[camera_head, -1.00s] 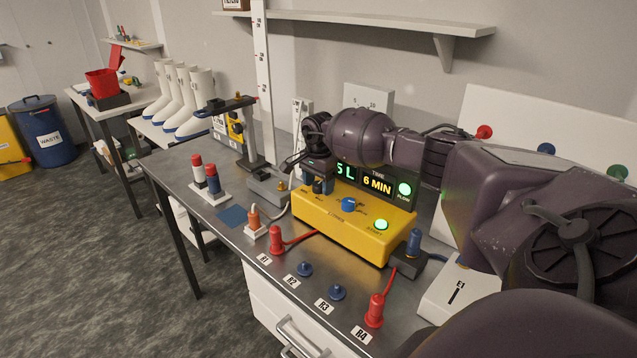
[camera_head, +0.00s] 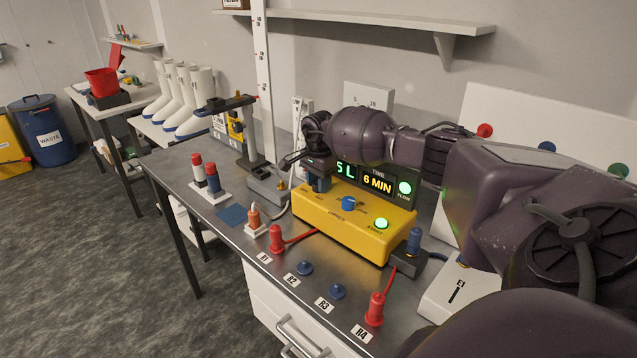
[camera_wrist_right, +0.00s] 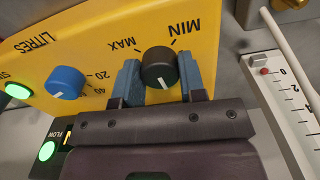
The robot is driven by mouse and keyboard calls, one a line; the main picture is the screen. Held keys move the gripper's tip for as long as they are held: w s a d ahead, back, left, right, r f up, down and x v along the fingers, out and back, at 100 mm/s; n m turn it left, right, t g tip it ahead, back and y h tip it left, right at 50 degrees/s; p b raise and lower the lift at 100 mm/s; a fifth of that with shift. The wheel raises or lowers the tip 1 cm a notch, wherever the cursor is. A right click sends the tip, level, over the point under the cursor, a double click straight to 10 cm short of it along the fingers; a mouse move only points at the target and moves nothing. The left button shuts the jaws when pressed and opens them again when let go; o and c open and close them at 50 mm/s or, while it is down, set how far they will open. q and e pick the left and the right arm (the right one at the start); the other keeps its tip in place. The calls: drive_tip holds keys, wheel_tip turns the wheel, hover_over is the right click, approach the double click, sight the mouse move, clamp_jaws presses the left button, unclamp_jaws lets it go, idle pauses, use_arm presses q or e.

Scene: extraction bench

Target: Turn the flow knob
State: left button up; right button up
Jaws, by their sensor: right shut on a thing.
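The flow knob (camera_wrist_right: 159,67) is black with a white mark and sits on the yellow control box (camera_head: 335,222). In the right wrist view it lies between the blue fingers of my right gripper (camera_wrist_right: 160,82), which are shut on its sides. The white mark is on the knob's lower side in that view, and the words MIN and MAX are printed above it. In the head view my right gripper (camera_head: 318,181) is at the box's far left corner, and the knob is mostly hidden there. My left gripper is not in view.
A blue knob (camera_head: 348,203) and a lit green button (camera_head: 381,223) are on the same box. The display (camera_head: 377,181) behind reads 6 MIN. Red plugs (camera_head: 277,239) with cables stand along the bench's front edge. A clamp stand (camera_head: 247,140) is left of my gripper.

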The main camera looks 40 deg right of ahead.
drive_tip(key=m, duration=0.4)
drive_tip(key=shift+b, duration=0.3)
drive_tip(key=m, duration=0.4)
drive_tip(key=shift+m, duration=0.3)
drive_tip(key=m+p, duration=0.1)
drive_tip(key=m, duration=0.3)
drive_tip(key=shift+r+m, duration=0.1)
drive_tip(key=shift+m, duration=0.2)
drive_tip(key=m+p, duration=0.1)
drive_tip(key=m, duration=0.3)
drive_tip(key=shift+m, duration=0.3)
drive_tip(key=shift+m+p, duration=0.3)
drive_tip(key=shift+m, duration=0.3)
drive_tip(key=o, duration=0.9)
